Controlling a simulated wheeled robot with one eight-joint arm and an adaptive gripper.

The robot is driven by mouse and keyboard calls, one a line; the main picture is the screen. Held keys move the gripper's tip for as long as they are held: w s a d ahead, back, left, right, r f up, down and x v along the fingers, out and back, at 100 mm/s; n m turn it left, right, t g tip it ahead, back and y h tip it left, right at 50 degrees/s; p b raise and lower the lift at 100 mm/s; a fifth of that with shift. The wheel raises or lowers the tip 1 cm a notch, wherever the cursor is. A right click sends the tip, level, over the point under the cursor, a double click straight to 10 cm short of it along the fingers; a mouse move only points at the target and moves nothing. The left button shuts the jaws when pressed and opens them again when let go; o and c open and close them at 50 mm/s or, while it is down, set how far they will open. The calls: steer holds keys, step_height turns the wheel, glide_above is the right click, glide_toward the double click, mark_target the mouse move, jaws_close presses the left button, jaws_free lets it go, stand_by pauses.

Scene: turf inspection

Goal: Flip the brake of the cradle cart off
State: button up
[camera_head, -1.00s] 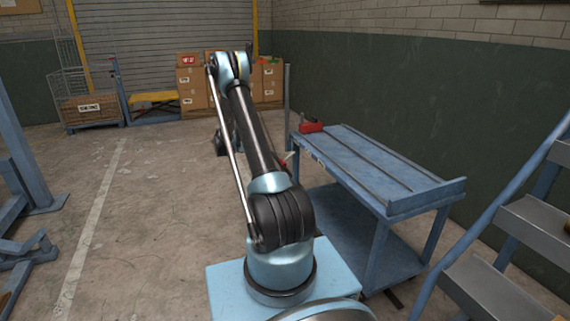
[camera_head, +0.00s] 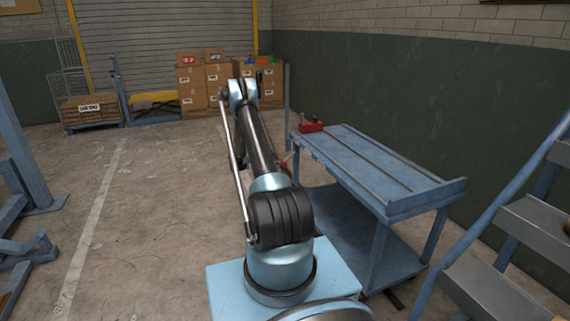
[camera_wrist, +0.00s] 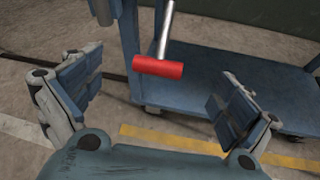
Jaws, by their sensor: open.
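The cradle cart (camera_head: 385,165) is a blue two-level cart at right of centre in the head view. Its brake lever, a metal rod with a red grip (camera_wrist: 158,67), shows at upper middle in the wrist view. A small red bit of it (camera_head: 283,164) shows beside my arm in the head view. My gripper (camera_wrist: 160,95) is open and empty. Its two fingers are spread to left and right of the red grip, which appears beyond them and untouched. In the head view my arm hides the gripper.
A red item (camera_head: 311,126) lies on the cart's far end. Metal steps (camera_head: 505,265) stand at the right, close to the cart. A blue frame (camera_head: 25,180) stands at the left. Cardboard boxes (camera_head: 205,85) are at the back. The floor left of my arm is clear.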

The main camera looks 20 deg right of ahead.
mark_target(285, 161)
steer(key=x, duration=0.9)
steer(key=c, duration=1.6)
steer(key=shift+o, duration=0.2)
